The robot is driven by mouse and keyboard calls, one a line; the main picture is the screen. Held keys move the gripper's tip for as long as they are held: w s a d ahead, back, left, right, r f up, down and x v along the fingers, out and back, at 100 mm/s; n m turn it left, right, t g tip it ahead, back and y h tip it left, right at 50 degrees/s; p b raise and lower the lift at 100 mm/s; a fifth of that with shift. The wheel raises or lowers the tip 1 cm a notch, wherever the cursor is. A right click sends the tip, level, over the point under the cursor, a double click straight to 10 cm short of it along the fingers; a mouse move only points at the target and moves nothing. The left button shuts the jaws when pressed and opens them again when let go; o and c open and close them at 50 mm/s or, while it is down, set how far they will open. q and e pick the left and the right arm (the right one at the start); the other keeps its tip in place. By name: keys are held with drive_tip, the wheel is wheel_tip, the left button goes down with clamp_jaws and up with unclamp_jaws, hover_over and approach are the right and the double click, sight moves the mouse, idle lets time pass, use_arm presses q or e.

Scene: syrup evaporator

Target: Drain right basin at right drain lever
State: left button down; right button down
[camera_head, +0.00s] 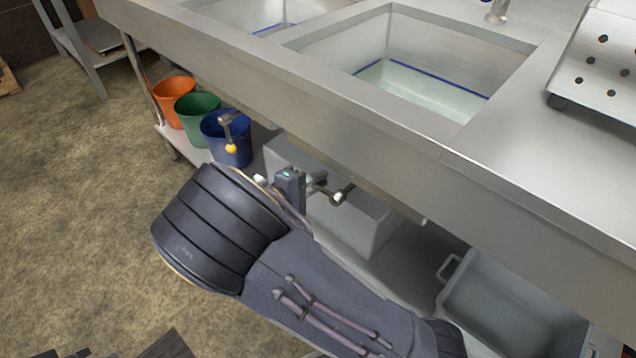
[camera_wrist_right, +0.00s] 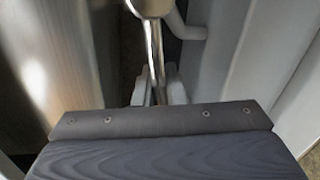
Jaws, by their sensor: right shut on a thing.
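The right basin (camera_head: 410,60) is sunk in the steel counter and holds shallow, clear liquid below a blue line. My right gripper (camera_head: 318,186) is under the counter's front edge, below this basin. It is shut on the right drain lever (camera_head: 338,196), whose metal end shows just past the fingers. In the right wrist view the lever's shiny rod (camera_wrist_right: 154,45) runs down between the two fingertips (camera_wrist_right: 160,92). My own gripper and wrist hide part of the lever. My left gripper is not in view.
Orange (camera_head: 173,100), green (camera_head: 197,118) and blue (camera_head: 228,140) buckets stand on the lower shelf. A white box (camera_head: 345,225) is behind my gripper, and a grey bin (camera_head: 510,315) sits at lower right.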

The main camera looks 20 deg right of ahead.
drive_tip(key=shift+w+a+t, duration=0.25)
drive_tip(key=shift+w+t, duration=0.05)
drive_tip(key=c, duration=1.4)
unclamp_jaws()
drive_tip(key=shift+w, duration=0.1)
drive_tip(key=shift+c, duration=0.2)
drive_tip(key=shift+o, duration=0.4)
drive_tip(key=p+v, duration=0.2)
drive_tip(key=v, duration=0.6)
